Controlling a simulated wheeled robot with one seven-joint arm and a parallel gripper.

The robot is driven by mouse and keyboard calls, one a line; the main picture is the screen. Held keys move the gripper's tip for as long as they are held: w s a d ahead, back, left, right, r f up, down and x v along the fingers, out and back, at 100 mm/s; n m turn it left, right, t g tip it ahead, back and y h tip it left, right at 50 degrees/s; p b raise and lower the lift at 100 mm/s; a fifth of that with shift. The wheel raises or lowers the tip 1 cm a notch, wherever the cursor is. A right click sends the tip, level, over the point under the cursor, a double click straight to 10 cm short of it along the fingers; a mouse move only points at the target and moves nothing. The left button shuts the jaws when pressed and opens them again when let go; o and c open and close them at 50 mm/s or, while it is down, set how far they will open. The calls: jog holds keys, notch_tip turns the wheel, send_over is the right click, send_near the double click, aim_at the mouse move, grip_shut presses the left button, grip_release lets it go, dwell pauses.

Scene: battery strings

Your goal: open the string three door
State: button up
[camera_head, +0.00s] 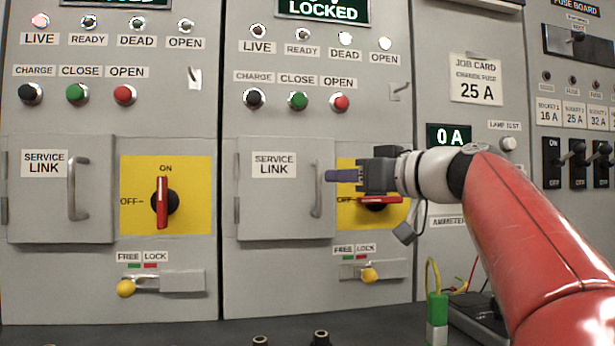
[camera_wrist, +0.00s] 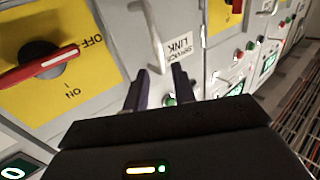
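Two grey SERVICE LINK doors show in the head view, and no string numbers are readable. The right door (camera_head: 280,215) looks shut, with a vertical metal handle (camera_head: 317,190) on its right side. My gripper (camera_head: 328,176) is just right of that handle, fingers pointing left. In the wrist view my gripper (camera_wrist: 158,75) has its two dark fingers apart, with the handle (camera_wrist: 153,35) just ahead between their lines; contact cannot be told. The red rotary switch (camera_head: 380,200) beside this door lies level toward OFF. The yellow knob (camera_head: 369,275) sits below the LOCK mark.
The left door (camera_head: 50,215) is also shut; its red switch (camera_head: 162,202) stands upright at ON and its yellow knob (camera_head: 125,288) is below FREE. The right panel's display (camera_head: 322,10) reads LOCKED. A green-and-white object (camera_head: 437,315) stands below my arm.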

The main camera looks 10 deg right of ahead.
aim_at(321, 177)
jog(key=p+x, duration=0.1)
jog(key=x, duration=0.5)
jog(key=shift+w+a, duration=0.15)
grip_shut()
